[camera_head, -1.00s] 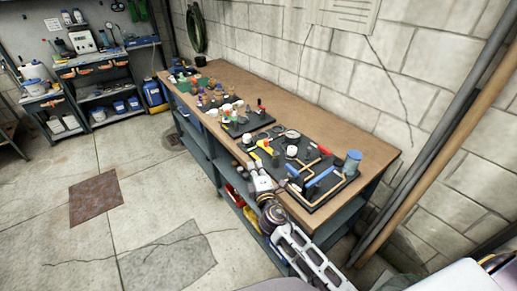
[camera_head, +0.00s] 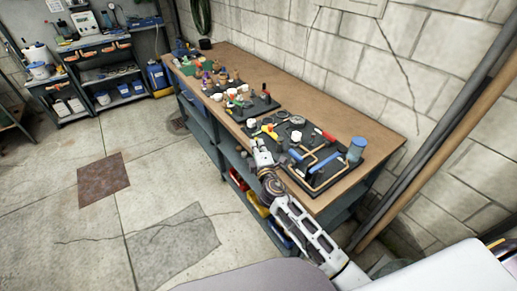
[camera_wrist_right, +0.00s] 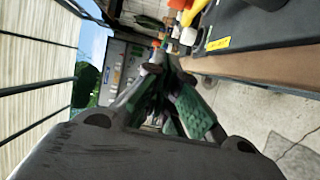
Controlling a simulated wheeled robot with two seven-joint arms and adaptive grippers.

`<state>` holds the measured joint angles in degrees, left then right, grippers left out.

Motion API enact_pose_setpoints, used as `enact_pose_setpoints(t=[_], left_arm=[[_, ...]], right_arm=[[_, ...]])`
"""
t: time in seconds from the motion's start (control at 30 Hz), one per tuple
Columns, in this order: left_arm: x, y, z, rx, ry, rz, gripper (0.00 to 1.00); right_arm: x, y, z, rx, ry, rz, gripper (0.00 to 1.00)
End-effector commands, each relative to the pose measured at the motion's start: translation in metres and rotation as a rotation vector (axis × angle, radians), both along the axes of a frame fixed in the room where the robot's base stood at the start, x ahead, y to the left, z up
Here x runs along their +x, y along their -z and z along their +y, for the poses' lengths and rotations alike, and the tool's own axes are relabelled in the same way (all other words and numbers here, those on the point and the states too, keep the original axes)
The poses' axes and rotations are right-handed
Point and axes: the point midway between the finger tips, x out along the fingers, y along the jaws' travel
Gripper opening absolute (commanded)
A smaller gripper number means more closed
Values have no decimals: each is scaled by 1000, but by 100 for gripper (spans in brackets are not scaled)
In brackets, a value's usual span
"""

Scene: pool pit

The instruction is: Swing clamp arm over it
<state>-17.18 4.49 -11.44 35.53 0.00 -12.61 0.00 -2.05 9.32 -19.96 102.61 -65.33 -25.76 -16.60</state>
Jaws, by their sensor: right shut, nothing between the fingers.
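A black board (camera_head: 335,178) lies on the bench's near end, carrying pipes and fittings. A small yellow piece (camera_head: 269,131) sits at its front left corner; whether it belongs to the clamp arm is too small to tell. My right gripper (camera_head: 260,147) is at the bench's front edge, close to this piece. In the right wrist view my right gripper (camera_wrist_right: 170,75) has its green-padded fingers together, with nothing held. A yellow part (camera_wrist_right: 222,7) and an orange part (camera_wrist_right: 268,3) are beyond the fingers at the upper right. My left gripper is not in view.
A blue cylinder (camera_head: 357,148) stands at the board's right end. Another black board (camera_head: 252,109) with small parts lies farther along the wooden bench (camera_head: 385,130). A block wall rises behind it.

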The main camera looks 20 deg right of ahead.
Motion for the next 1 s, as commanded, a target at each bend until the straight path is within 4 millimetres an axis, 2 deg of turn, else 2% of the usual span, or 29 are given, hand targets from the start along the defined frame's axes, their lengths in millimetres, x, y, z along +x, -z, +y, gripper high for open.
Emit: enact_pose_setpoints(t=[0.67, 1.0], left_arm=[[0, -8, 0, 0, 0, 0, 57], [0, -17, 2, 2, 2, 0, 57]], right_arm=[[59, 0, -3, 0, 0, 0, 0], [66, 0, -36, 0, -1, 0, 0]])
